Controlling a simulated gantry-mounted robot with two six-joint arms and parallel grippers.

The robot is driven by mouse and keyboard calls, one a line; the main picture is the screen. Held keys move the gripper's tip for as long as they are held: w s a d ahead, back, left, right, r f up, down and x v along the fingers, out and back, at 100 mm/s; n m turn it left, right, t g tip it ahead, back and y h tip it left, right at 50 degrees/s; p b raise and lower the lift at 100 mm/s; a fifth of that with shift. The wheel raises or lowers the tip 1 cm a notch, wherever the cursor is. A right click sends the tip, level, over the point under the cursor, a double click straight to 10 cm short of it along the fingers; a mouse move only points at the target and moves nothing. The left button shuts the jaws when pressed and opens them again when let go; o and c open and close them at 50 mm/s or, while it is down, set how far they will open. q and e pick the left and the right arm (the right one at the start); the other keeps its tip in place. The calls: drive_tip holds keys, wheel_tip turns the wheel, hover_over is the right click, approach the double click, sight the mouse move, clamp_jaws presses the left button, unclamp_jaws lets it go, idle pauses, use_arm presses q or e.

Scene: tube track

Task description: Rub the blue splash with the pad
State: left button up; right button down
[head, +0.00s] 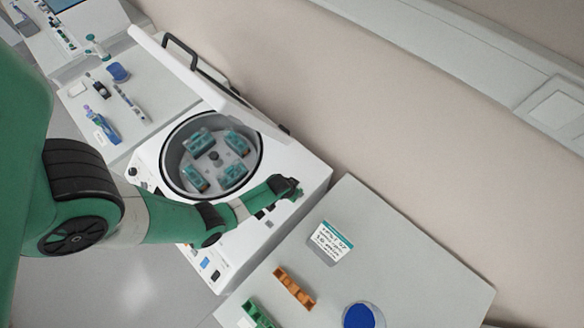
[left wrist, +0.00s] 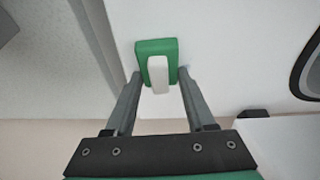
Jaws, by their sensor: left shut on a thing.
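My left gripper (head: 290,187) reaches in from the left, over the right part of the white centrifuge's top. In the left wrist view, its two grey fingers (left wrist: 160,82) are shut on the pad (left wrist: 145,48), a green block with a white bar. The pad is in front of the white centrifuge surface; I cannot tell whether it touches. I cannot make out a blue splash for certain in either view. My right gripper is not in view.
The centrifuge (head: 310,172) has its lid (head: 190,68) raised and several teal tube holders in its bowl. On the bench (head: 400,245) at right are a label card (head: 330,242), an orange rack (head: 294,287), a green rack (head: 256,314) and a round blue-topped container (head: 358,315).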

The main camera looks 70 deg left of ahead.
use_arm(q)
drive_tip(key=shift+s+f, duration=0.15)
drive_tip(key=shift+s+a, duration=0.4)
drive_tip(key=shift+a, duration=0.25)
drive_tip(key=shift+s+a, duration=0.4)
drive_tip(key=shift+a, duration=0.2)
drive_tip(key=shift+s+a, duration=0.45)
drive_tip(key=shift+a, duration=0.35)
drive_tip(key=shift+s+a, duration=0.4)
drive_tip(key=shift+a, duration=0.4)
drive_tip(key=shift+a, duration=0.1)
